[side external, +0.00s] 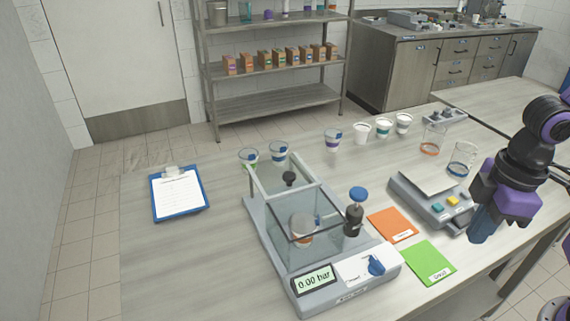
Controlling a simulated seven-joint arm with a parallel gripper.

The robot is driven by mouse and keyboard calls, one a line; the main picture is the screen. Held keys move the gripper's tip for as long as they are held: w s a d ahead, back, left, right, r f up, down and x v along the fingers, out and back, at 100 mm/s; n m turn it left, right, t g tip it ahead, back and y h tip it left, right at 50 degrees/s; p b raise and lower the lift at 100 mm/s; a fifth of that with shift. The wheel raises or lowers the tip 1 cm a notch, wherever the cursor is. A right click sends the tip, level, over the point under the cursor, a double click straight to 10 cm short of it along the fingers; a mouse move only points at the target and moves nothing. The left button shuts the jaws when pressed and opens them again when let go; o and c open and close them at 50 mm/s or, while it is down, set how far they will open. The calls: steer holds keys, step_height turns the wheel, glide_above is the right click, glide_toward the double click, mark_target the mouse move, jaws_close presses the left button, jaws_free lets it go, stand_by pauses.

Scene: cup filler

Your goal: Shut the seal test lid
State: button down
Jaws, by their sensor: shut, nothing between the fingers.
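The seal test device (345,292) stands on the table, with a display reading 0.00 bar (313,280) and a blue knob (375,265) at its front. Its clear chamber (328,232) holds a cup with an orange-brown band (302,230). The clear lid (268,186), with a black knob (289,179), appears raised at the back of the chamber; its exact angle is hard to tell. A blue-topped black post (356,208) stands at the chamber's right. My gripper (482,236) is shut and empty, right of the device and apart from it, near the scale.
A scale (432,203) stands between the device and my gripper. Orange (392,225) and green (429,263) cards lie beside the device. Several cups (383,128) stand behind, with clear beakers (461,160) nearer my arm. A clipboard (179,192) lies left.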

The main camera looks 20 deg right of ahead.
steer(key=w+a+r+m+t, duration=0.1)
steer(key=w+a+r+m, duration=0.1)
steer(key=w+a, duration=0.55)
steer(key=w+a+r+m, duration=0.2)
steer(key=w+a, duration=0.3)
steer(key=w, duration=0.5)
steer(key=m+t, duration=0.2)
steer(key=m, duration=0.4)
glide_above(280, 175)
steer(key=s, duration=0.1)
steer(key=x, duration=0.8)
steer(key=shift+w+d+f, duration=0.1)
steer(key=shift+w+f, duration=0.15)
steer(key=shift+f, duration=0.1)
steer(key=shift+s+d, duration=0.1)
steer(key=shift+s, duration=0.75)
steer(key=shift+s+d+f, duration=0.1)
steer(key=shift+s+f, duration=0.05)
steer(key=shift+s, duration=0.4)
steer(key=shift+s+d+f, duration=0.1)
steer(key=shift+s+f, duration=0.05)
steer(key=shift+s, duration=0.4)
